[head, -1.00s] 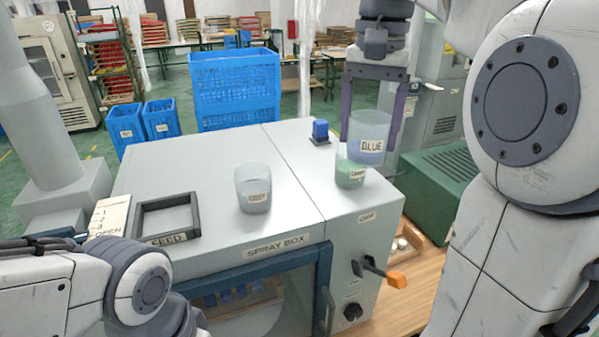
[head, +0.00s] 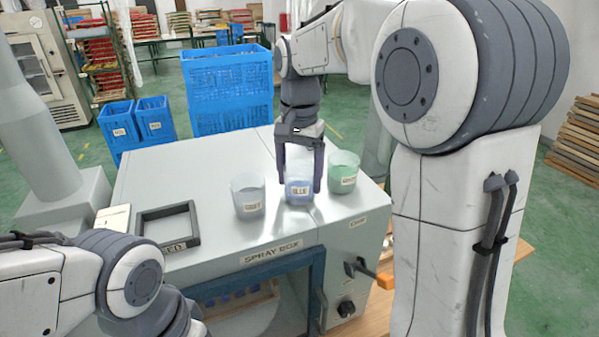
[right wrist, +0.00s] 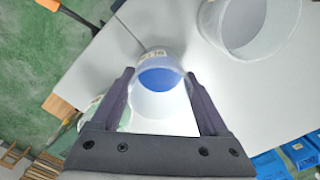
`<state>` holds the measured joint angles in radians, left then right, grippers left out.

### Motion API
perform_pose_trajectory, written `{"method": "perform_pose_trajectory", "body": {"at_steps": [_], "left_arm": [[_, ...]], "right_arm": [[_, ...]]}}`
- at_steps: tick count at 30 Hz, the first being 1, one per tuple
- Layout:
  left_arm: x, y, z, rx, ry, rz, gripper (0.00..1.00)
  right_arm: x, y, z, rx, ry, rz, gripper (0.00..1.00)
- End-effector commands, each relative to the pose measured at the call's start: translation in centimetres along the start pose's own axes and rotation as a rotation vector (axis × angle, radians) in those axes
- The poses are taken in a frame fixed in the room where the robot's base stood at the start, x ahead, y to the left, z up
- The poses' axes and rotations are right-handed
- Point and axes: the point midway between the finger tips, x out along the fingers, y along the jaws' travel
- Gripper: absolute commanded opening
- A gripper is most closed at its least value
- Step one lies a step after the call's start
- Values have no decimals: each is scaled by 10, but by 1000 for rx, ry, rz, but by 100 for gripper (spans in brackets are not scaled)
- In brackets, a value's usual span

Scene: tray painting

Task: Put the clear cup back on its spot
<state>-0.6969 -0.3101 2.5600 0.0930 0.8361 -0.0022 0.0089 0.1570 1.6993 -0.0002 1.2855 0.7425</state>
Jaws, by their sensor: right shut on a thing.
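My right gripper (head: 301,183) is shut on the see-through cup labelled BLUE (head: 299,195), which has blue in it. The cup is upright at the top of the spray box (head: 270,253); I cannot tell whether its base touches. In the right wrist view this cup (right wrist: 158,97) sits between the two fingers. A greyish see-through cup (head: 248,203) stands just to its left; its label is too small to read. It also shows in the right wrist view (right wrist: 245,30). A green cup (head: 343,178) stands to the right. My left gripper is out of view.
A dark square frame marked FEED (head: 168,212) lies on the box's left part. An orange-tipped handle (head: 384,281) sticks out at the box's front right. Blue crates (head: 228,90) stand behind. The box top behind the cups is mostly clear.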

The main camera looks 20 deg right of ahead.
Motion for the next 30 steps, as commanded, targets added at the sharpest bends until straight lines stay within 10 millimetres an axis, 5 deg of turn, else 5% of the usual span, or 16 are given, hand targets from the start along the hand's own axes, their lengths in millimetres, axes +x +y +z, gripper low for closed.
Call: {"method": "perform_pose_trajectory", "body": {"at_steps": [10,11,12,23,30], "left_arm": [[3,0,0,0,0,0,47],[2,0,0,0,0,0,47],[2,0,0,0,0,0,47],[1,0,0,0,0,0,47],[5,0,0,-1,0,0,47]], "right_arm": [[4,0,0,0,1,-1,5],[3,0,0,0,0,0,90],[3,0,0,0,0,0,100],[-6,0,0,0,1,-1,100],[-53,-1,-1,0,5,-4,100]]}}
